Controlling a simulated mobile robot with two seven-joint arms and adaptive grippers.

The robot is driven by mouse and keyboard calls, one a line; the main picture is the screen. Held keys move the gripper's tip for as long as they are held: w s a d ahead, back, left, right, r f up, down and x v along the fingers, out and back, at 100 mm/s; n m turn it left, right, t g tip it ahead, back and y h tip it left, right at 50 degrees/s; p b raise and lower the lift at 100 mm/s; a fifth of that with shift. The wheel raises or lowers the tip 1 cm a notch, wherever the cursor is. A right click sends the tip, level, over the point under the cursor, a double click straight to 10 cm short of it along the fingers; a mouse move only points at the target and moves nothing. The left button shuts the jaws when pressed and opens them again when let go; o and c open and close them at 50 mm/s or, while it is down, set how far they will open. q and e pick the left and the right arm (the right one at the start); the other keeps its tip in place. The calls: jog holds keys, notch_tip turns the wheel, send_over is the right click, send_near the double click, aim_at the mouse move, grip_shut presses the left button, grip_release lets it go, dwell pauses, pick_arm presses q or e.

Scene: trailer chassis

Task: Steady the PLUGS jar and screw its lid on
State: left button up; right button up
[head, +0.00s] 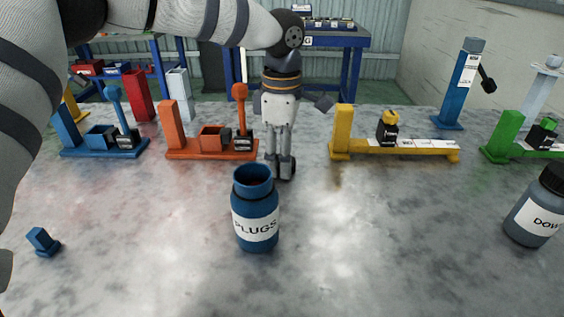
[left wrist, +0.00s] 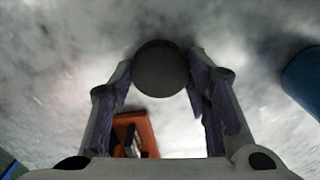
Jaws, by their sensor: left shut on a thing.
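The blue PLUGS jar (head: 256,222) stands upright and open on the table, with no lid on its mouth. My left gripper (head: 281,168) points down just behind the jar, slightly to its right and apart from it. In the left wrist view my left gripper (left wrist: 160,75) is shut on a dark round lid (left wrist: 160,68), held between its fingertips. Part of a blue object, seemingly the jar (left wrist: 303,78), shows at the right edge there. My right gripper is not in view.
An orange stand (head: 210,154), a blue stand (head: 103,150) and a yellow stand (head: 395,151) line the back of the table. A second lidded jar (head: 536,212) stands at the right. A small blue part (head: 43,241) lies at the left. The front middle is clear.

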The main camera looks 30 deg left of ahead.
pick_arm(q)
jog(key=shift+r, duration=0.1)
notch_tip(320, 180, up, 10)
dwell(0.4)
